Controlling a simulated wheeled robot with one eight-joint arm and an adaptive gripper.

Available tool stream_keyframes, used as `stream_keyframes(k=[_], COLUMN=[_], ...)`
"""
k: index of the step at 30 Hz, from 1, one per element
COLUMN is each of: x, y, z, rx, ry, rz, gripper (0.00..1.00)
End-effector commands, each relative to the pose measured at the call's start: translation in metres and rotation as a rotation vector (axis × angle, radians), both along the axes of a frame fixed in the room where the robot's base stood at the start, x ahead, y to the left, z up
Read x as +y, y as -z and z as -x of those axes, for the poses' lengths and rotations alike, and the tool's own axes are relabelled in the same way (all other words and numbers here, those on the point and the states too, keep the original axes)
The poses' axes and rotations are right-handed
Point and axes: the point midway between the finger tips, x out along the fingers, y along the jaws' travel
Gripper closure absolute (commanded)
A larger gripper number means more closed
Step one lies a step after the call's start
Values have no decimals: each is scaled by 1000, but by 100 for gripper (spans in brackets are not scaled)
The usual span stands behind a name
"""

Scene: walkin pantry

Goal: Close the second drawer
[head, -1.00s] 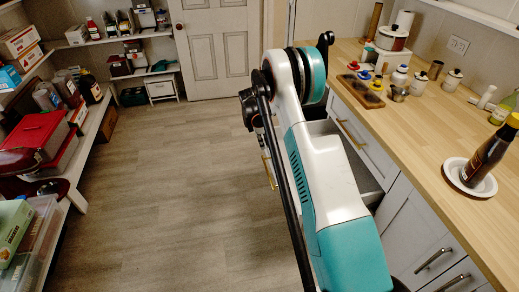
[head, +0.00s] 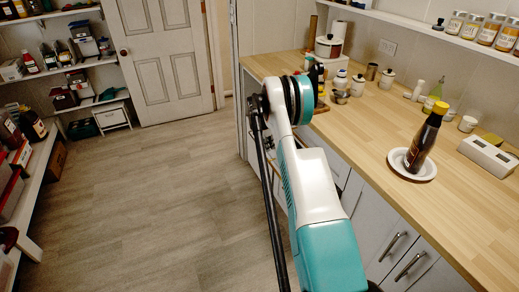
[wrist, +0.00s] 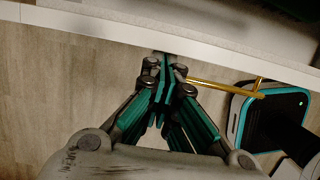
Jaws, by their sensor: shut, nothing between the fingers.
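In the wrist view, the white top edge of a drawer front (wrist: 100,27) crosses the upper picture, with a strip of grey drawer interior (wrist: 245,12) behind it, so this drawer stands open. Its gold bar handle (wrist: 222,87) sticks out from the front. My gripper (wrist: 164,62) is shut and empty, its fingertips at the outside of the drawer front, just left of the handle. I cannot tell whether they touch it. In the head view, my arm hides my gripper and most of the open drawer.
The wooden counter (head: 370,125) runs along the right, with a dark bottle (head: 424,137) on a white plate (head: 397,160). Cabinet doors with dark handles (head: 393,247) lie below it. Shelves (head: 100,100) stand at the left. The floor (head: 160,200) between is clear.

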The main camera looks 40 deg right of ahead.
Motion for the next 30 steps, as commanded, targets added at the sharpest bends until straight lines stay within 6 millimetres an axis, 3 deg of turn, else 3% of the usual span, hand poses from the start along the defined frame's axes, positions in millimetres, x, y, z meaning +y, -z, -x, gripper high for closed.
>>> stream_keyframes(k=[6,20,26,30], x=[-12,-12,7,38], y=[0,0,1,1], z=[3,3,-5,-17], rx=[0,0,1,1], ry=[1,0,-3,-2], rz=[0,0,0,0], gripper=[100,100,100,100])
